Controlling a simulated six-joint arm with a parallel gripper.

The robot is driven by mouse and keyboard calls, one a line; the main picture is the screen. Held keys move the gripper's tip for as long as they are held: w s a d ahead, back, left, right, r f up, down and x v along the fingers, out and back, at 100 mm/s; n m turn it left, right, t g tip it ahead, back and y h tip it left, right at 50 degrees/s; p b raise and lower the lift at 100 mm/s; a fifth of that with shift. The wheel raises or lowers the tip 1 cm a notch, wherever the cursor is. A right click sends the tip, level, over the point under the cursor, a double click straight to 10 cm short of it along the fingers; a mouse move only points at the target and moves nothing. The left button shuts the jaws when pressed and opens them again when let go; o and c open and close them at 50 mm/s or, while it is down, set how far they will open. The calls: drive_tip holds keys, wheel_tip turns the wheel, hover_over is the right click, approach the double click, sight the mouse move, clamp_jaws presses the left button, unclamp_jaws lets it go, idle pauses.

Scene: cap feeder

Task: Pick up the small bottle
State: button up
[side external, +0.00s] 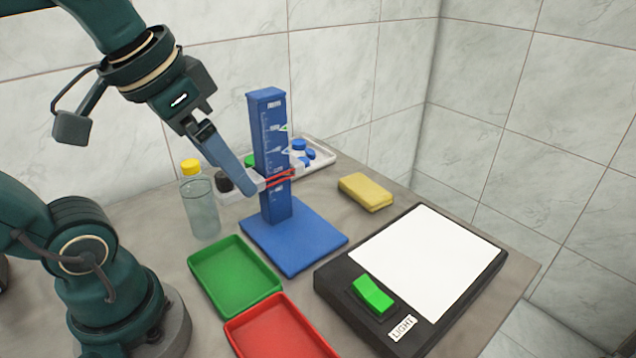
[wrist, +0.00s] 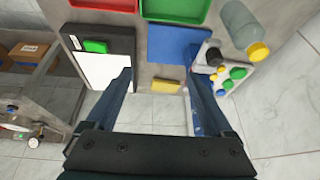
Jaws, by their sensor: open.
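My gripper (wrist: 160,76) is open with nothing between its fingers in the wrist view. In the side view its blue finger (side external: 232,166) slants down beside the blue upright column (side external: 270,130). A larger clear bottle (side external: 202,212) with a yellow cap (side external: 190,167) stands upright at the left.
A white tray (side external: 325,163) with blue and green caps lies behind the column, partly hidden. The column rises from a blue base (side external: 305,250). Green (side external: 236,283) and red (side external: 280,332) trays lie in front. A yellow sponge (side external: 366,192) and a light box (side external: 430,250) are at the right.

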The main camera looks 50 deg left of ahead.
drive_tip(key=w+a+n+g, duration=0.2)
drive_tip(key=a+g, duration=0.1)
drive_tip(key=a, duration=0.6)
drive_tip(key=g, duration=0.2)
hover_over(188, 163)
drive_tip(key=shift+f+n+h, duration=0.25)
drive_tip(key=shift+n+h, duration=0.05)
wheel_tip(188, 163, down, 7)
drive_tip(key=shift+f, duration=2.95)
clamp_jaws()
drive_tip(key=shift+r, duration=0.1)
